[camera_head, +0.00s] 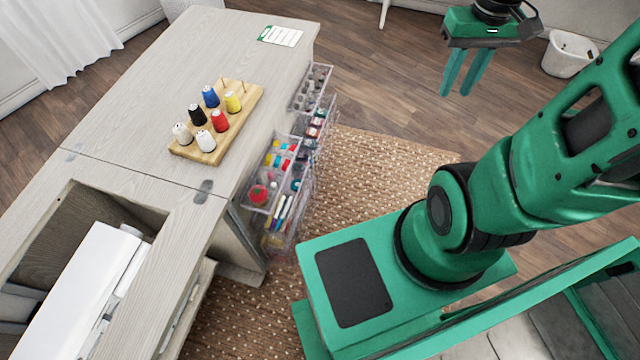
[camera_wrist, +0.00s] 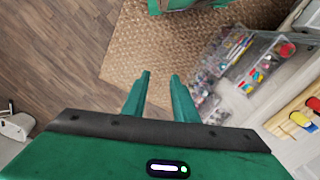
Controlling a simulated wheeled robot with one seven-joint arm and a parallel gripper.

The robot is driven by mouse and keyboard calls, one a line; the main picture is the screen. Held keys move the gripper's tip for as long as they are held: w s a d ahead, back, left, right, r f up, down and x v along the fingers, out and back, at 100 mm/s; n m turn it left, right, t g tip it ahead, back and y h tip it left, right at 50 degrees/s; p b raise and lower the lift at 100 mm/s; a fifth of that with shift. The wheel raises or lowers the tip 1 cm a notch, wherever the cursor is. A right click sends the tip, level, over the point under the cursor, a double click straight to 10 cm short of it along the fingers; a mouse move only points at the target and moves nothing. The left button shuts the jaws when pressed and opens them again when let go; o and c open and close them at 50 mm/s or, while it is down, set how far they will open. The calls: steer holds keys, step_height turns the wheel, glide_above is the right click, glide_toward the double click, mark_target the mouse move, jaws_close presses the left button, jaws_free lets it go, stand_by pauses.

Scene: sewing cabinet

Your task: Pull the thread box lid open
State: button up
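Clear plastic boxes stand in tiers along the cabinet's right side. An upper far box (camera_head: 312,84) holds small dark items, and a nearer box (camera_head: 268,176) holds a red ball-like item and colored pieces. Clear boxes also show at the right of the wrist view (camera_wrist: 262,72). I cannot tell which one is the thread box, nor make out its lid. My gripper (camera_head: 456,94) hangs over the floor at the upper right, well apart from the boxes. Its green fingers also show in the wrist view (camera_wrist: 160,74), spread with nothing between them.
The grey wooden cabinet (camera_head: 130,120) carries a wooden spool rack (camera_head: 204,152) with several spools and a card (camera_head: 281,36). A white machine (camera_head: 80,290) sits in its opening. A woven rug (camera_head: 375,175) covers the floor beside it. A white bin (camera_head: 569,56) stands at far right.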

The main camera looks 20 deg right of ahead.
steer(key=w+a+f+n+y, duration=0.15)
steer(key=w+f+n, duration=0.35)
steer(key=w+f, duration=0.7)
steer(key=w+a+f+n, duration=0.2)
steer(key=w+f+n, duration=0.3)
steer(key=w+f, duration=0.65)
steer(key=n+t+y, duration=0.2)
steer(key=n+y, duration=0.1)
steer(key=n, duration=0.3)
glide_toward(322, 182)
steer(key=x, duration=1.1)
steer(key=shift+w+d+f, duration=0.2)
steer(key=shift+d+f, duration=0.15)
jaws_close()
